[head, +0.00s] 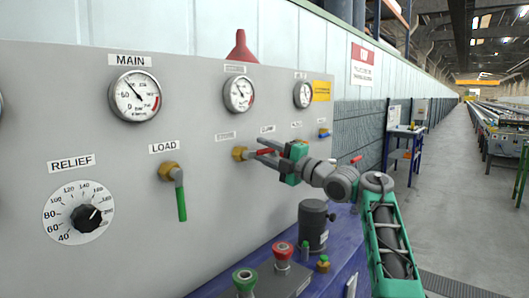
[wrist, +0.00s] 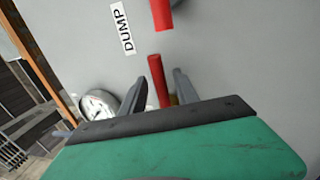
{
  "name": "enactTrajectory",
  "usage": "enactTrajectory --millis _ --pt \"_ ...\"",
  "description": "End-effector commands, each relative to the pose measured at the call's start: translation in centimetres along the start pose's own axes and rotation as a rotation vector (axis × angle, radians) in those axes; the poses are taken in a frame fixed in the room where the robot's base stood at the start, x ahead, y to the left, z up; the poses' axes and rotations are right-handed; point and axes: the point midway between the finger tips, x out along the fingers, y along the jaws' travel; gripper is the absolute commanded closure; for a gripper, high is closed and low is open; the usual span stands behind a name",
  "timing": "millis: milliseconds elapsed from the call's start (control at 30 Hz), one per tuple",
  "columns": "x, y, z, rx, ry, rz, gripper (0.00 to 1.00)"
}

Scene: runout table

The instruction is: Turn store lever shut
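A red lever (head: 265,151) sticks out sideways to the right from a brass valve (head: 240,153) in the middle of the grey panel. The small label (head: 225,135) above this valve is too blurred to read. My gripper (head: 259,148) is at the panel with its two fingers on either side of this lever. In the wrist view the red lever (wrist: 157,80) lies between the open fingers (wrist: 160,72), with a gap to each. A second red lever (wrist: 162,14) lies beyond it, beside the label DUMP (wrist: 121,28).
A green lever (head: 181,200) under the LOAD label hangs down at left. A blue lever (head: 324,134) is at the panel's right end. Gauges and a RELIEF dial (head: 86,218) are on the panel. A dark cylinder (head: 313,225) and knobs stand on the blue bench below. The aisle at right is open.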

Motion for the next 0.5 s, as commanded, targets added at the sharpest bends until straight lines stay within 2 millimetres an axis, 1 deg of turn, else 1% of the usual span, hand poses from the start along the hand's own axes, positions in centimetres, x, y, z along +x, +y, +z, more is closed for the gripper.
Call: enactTrajectory --millis 100,167,267,400,500 --pt "-0.1 -0.1 0.0 0.001 0.000 0.000 0.63" --pt "-0.4 -0.1 0.0 0.000 -0.001 0.000 0.63" --pt "-2.0 -0.3 0.1 -0.001 -0.002 0.000 0.63" --pt "-5.0 -0.3 0.1 0.000 -0.003 0.000 0.63" --pt "-6.7 -0.2 0.1 0.000 -0.002 0.000 0.63"
